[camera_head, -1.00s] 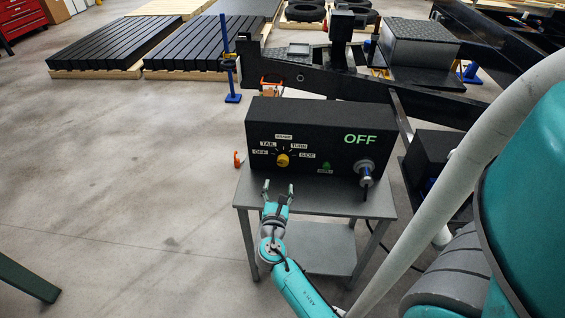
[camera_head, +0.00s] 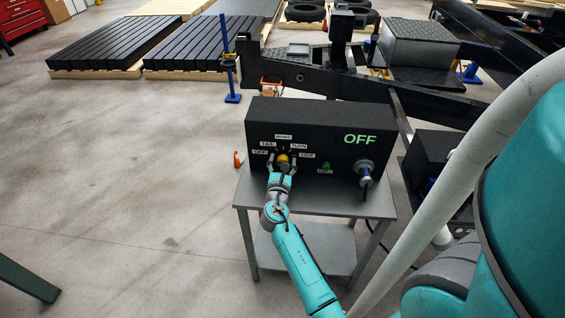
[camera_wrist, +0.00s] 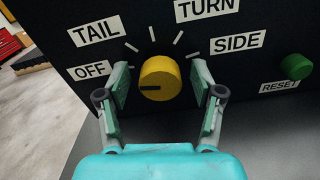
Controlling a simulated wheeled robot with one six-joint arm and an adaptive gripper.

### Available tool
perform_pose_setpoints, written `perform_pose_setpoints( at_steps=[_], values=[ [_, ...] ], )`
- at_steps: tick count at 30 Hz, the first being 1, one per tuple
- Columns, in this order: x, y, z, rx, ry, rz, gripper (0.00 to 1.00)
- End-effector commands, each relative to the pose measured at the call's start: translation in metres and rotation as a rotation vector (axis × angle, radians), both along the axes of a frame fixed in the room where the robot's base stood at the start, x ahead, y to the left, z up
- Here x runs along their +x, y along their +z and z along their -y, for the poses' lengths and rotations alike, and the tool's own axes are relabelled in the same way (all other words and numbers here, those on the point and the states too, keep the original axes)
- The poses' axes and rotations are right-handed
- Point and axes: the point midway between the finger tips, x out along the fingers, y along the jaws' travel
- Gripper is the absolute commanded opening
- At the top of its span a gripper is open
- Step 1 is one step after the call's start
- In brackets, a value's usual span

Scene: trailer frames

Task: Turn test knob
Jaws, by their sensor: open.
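The yellow test knob (camera_wrist: 160,78) is on the front of a black control box (camera_head: 309,127). In the wrist view its dark pointer line points left, toward the OFF label (camera_wrist: 89,70). TAIL (camera_wrist: 96,32), TURN (camera_wrist: 207,9) and SIDE (camera_wrist: 237,42) labels are set around it. My gripper (camera_wrist: 160,85) is open, with one finger on each side of the knob. A gap shows between the knob and both fingers. In the head view my gripper (camera_head: 283,165) partly covers the knob. The box display (camera_head: 360,139) reads OFF in green.
The box stands on a grey metal table (camera_head: 331,198). A green RESET button (camera_wrist: 296,66) is right of the knob, and a round connector (camera_head: 365,168) with a cable is farther right. A black trailer frame (camera_head: 330,80) is behind. Open floor lies to the left.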

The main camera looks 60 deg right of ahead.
Motion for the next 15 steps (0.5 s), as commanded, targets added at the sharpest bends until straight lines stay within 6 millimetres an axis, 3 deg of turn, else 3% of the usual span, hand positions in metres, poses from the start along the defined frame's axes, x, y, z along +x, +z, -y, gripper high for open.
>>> perform_pose_setpoints(
  at_steps=[7, 14, 15],
  values=[
    [0.0001, -0.0002, 0.0003, 0.000, 0.000, 0.000, 0.64],
    [0.0000, -0.0003, 0.0002, 0.001, 0.000, 0.000, 0.07],
    [0.0001, -0.0003, 0.0001, 0.001, 0.000, 0.000, 0.06]
  ],
)
